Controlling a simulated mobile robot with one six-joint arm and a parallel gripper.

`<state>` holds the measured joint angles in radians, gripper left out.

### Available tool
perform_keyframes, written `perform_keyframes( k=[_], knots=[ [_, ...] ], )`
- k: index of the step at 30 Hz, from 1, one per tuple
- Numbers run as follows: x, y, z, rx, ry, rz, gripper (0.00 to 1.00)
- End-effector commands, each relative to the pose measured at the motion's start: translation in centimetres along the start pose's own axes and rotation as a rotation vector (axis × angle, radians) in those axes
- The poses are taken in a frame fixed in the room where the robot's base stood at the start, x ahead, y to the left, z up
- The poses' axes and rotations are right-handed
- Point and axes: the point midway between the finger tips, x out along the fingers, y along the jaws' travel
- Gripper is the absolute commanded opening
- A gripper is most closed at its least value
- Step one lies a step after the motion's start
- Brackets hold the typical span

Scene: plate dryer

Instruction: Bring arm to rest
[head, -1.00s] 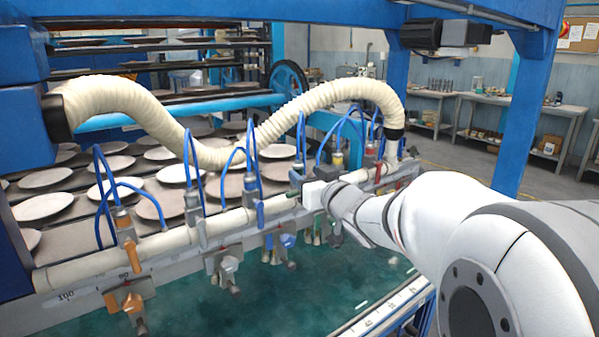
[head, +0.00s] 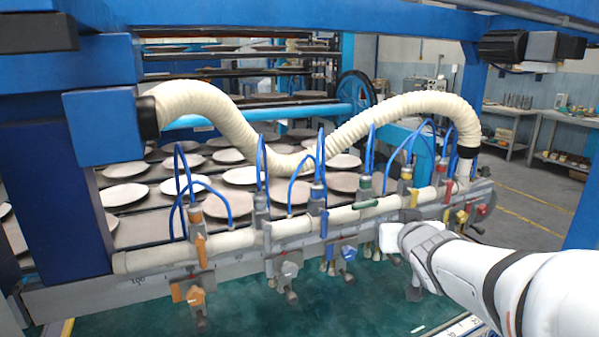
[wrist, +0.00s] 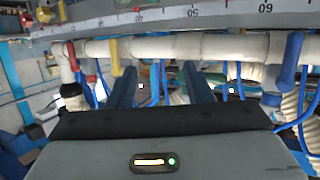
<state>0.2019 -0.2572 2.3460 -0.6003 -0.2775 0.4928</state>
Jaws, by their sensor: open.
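My arm (head: 480,278) comes in from the right in the head view, with its wrist near the right part of the pipe. My gripper shows in the wrist view (wrist: 162,88) as two dark blue fingers, apart, with no object between them. In the head view the fingers are mostly hidden and hard to make out. A cream pipe (head: 240,238) with several valves runs across the front of the dryer; it also shows beyond the fingers in the wrist view (wrist: 225,47). I cannot tell the exact gap between fingers and pipe.
Blue hoses and a ribbed cream hose (head: 225,120) rise over the pipe. An orange valve (head: 197,250) and a yellow valve (wrist: 121,55) stick out from it. Plates (head: 240,175) lie on racks behind. A blue post (head: 585,200) stands at right. Clear floor (head: 530,215) shows behind the arm.

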Motion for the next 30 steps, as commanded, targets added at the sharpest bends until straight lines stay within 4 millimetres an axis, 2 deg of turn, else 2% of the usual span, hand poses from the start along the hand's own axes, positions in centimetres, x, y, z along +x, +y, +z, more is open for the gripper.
perform_keyframes(
  k=[8,12,16,18,22,25,30],
  knots=[
    [-4.9,-0.4,8.7,0.008,-0.409,0.117,0.46],
    [-8.7,-1.9,13.2,0.01,-0.64,0.102,0.46],
    [-12.6,-3.7,16.6,0.009,-0.836,0.05,0.46],
    [-14.4,-4.6,17.8,0.008,-0.919,0.017,0.46],
    [-16.7,-5.8,19.3,0.004,-1.022,-0.032,0.46],
    [-17.5,-6.2,19.7,0.004,-1.057,-0.05,0.46],
    [-17.7,-6.2,19.8,0.003,-1.064,-0.054,0.46]
  ],
)
